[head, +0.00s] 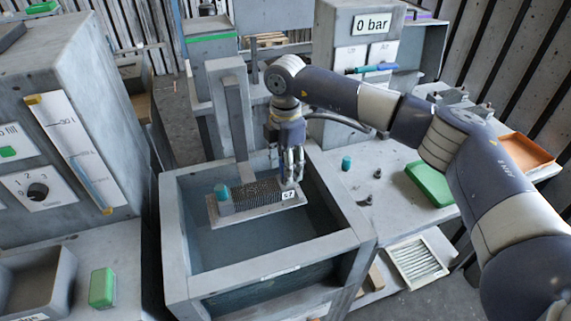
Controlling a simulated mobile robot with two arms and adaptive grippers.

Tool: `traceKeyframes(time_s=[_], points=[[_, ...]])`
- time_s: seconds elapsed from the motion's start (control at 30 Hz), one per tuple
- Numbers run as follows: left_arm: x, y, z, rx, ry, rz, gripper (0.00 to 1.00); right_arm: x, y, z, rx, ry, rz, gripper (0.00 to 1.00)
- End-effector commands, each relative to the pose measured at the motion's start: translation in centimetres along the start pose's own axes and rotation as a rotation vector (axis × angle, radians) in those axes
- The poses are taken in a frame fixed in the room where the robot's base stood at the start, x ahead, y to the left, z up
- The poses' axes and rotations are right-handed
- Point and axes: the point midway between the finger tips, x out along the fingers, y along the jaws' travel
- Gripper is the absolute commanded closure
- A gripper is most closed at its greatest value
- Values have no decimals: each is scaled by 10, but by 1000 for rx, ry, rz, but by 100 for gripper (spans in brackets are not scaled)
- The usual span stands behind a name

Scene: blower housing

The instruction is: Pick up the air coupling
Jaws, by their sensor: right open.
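My right gripper (292,165) points down over the water tank (177,238), with its fingers apart. Its fingertips are just above the right end of a grey plate-mounted part (262,192) with a dark ribbed core and a label reading about "67". Whether they touch it I cannot tell. A teal-capped fitting (222,192) stands at the part's left end. A similar small teal cap (346,163) stands on the bench right of the tank. I cannot tell for sure which piece is the air coupling. My left gripper is not in view.
A grey upright post (234,115) rises behind the part. Small dark fittings (377,173), a green box (430,184) and an orange tray (527,153) are on the right bench. A gauge cabinet (75,140) stands left.

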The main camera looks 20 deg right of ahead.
Motion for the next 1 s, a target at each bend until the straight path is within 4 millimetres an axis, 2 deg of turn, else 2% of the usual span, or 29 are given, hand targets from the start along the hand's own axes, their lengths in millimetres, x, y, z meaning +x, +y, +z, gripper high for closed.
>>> traceKeyframes(time_s=[0.03,0.2,0.4,0.43,0.47,0.63,1.0], points=[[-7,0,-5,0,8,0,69,5,-1,0,1,0,-3,52],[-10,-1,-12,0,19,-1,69,20,0,0,0,0,0,52],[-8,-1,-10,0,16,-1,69,22,0,0,0,0,1,52],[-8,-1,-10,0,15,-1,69,22,0,0,0,0,1,54],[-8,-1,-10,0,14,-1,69,22,0,0,0,0,1,61],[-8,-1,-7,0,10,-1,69,22,0,0,0,0,1,100],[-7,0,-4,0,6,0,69,20,1,0,0,0,2,100]])
